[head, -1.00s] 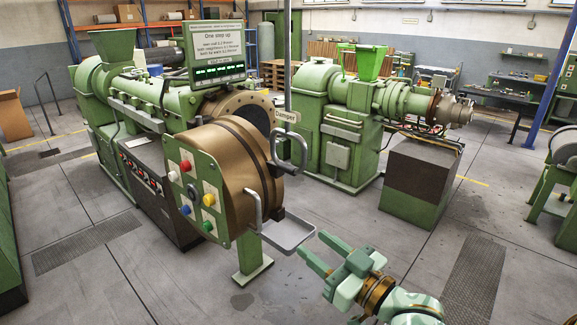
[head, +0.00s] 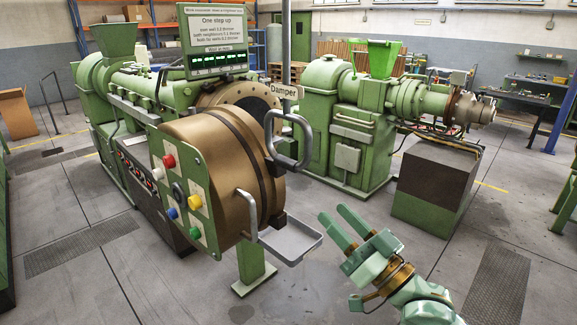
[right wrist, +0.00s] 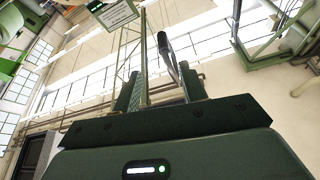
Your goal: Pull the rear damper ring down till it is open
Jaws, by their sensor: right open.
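The damper ring (head: 289,139) is a grey, rounded loop hanging below the white "Damper" sign (head: 284,91), in front of the bronze drum's right side. Its upper end meets a grey vertical pole (head: 286,45). In the right wrist view a dark bar of what looks like the ring (right wrist: 171,58) shows above and between my fingers. My right gripper (head: 334,212) is open and empty, below and to the right of the ring, clearly apart from it. In the right wrist view its two fingers (right wrist: 161,82) point upward. My left gripper is not in view.
A bronze drum (head: 205,165) with a green button panel (head: 181,190) and a grey side handle (head: 246,212) stands left of the ring. A grey tray (head: 290,242) juts out below it. A second green extruder (head: 345,120) stands behind. Open floor lies around my right arm.

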